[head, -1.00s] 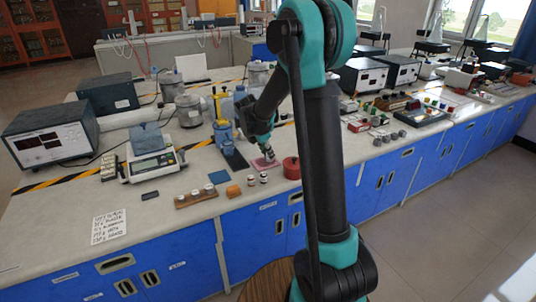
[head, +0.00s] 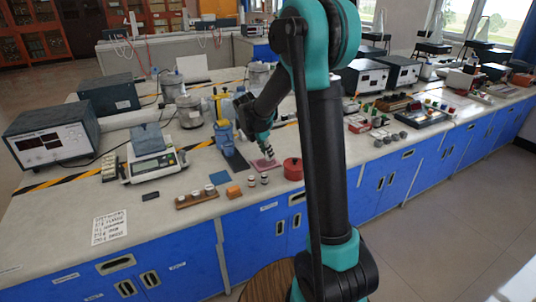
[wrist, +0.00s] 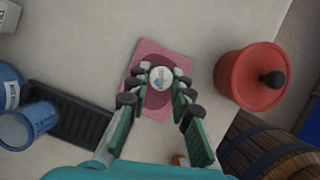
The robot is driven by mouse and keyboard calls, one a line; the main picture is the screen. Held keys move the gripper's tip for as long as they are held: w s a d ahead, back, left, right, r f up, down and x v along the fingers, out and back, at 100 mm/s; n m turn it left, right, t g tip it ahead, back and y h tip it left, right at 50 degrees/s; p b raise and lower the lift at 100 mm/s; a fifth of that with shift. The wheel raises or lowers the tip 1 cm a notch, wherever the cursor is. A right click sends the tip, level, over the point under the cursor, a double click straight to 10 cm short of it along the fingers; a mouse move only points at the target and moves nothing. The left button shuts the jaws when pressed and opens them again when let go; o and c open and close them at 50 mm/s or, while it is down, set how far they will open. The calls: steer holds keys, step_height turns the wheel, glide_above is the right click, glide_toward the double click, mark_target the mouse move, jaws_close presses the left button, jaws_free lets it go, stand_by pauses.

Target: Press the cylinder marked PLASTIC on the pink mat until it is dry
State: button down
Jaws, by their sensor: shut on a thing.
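The pink mat (wrist: 149,48) lies on the bench and also shows in the head view (head: 262,165). A white-topped cylinder (wrist: 161,74) with a bluish label stands over the mat, between my fingertips; its lettering is too small to read. My gripper (wrist: 161,80) is shut on this cylinder, one finger on each side. A darker, damp-looking patch (wrist: 158,97) shows on the mat around the cylinder. In the head view my gripper (head: 268,156) is low over the mat; the cylinder is hardly visible there. I cannot tell whether it touches the mat.
A red lidded pot (wrist: 243,80) stands close right of the mat. A dark tray (wrist: 75,122) and a blue container (wrist: 30,122) are to the left.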

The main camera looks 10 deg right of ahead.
steer(key=shift+f, duration=0.7)
stand_by(1.6)
steer(key=shift+d+r, duration=0.1)
steer(key=shift+r, duration=0.05)
steer(key=shift+w+d+r, duration=0.1)
steer(key=shift+d+r, duration=0.15)
steer(key=shift+r, duration=0.3)
steer(key=shift+r, duration=2.5)
